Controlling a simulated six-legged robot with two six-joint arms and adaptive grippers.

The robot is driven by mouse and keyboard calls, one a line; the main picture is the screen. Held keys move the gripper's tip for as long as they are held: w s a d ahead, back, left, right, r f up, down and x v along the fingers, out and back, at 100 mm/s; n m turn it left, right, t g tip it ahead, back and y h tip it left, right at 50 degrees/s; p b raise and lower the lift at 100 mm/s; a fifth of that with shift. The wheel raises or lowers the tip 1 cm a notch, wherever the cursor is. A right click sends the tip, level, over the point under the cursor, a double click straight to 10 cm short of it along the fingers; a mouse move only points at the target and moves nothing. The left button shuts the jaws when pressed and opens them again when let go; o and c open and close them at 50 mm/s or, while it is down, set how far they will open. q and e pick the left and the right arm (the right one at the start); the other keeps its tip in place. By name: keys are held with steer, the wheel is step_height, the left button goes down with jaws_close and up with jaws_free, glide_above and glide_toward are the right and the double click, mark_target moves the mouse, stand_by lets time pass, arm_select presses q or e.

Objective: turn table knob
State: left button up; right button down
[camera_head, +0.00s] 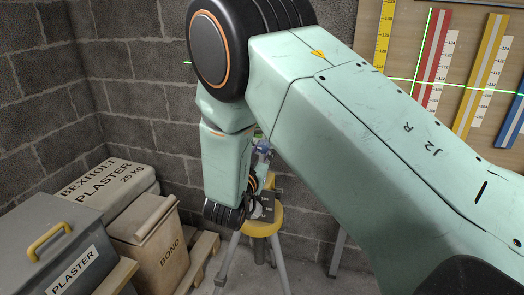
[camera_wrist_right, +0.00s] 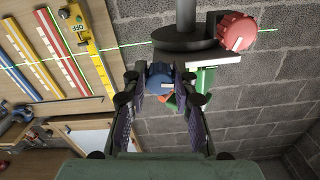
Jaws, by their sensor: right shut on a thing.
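A blue knob (camera_wrist_right: 159,82) with a pale mark sits between the fingertips of my right gripper (camera_wrist_right: 160,78) in the right wrist view, and the fingers are shut on it. A red knob (camera_wrist_right: 237,31) with a pale pointer mark is up and to the right of it, on the same dark and pale device, apart from the fingers. In the head view my right arm covers most of this device. A yellow-topped tripod (camera_head: 262,222) stands below my right gripper there. My left gripper is in neither view.
A grey plaster box (camera_head: 50,240), a plaster bag (camera_head: 112,185) and a bond bag (camera_head: 160,248) stand at the left on wooden pallets (camera_head: 200,258). Coloured rulers (camera_head: 432,60) hang on a wooden board at the right, crossed by green laser lines. Block walls close off the back.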

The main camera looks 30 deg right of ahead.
steer(key=shift+r+n+p, duration=0.1)
steer(key=shift+n+p, duration=0.55)
steer(key=shift+n, duration=0.05)
steer(key=shift+s+n+p, duration=0.1)
steer(key=shift+n+p, duration=0.25)
steer(key=shift+n, duration=0.35)
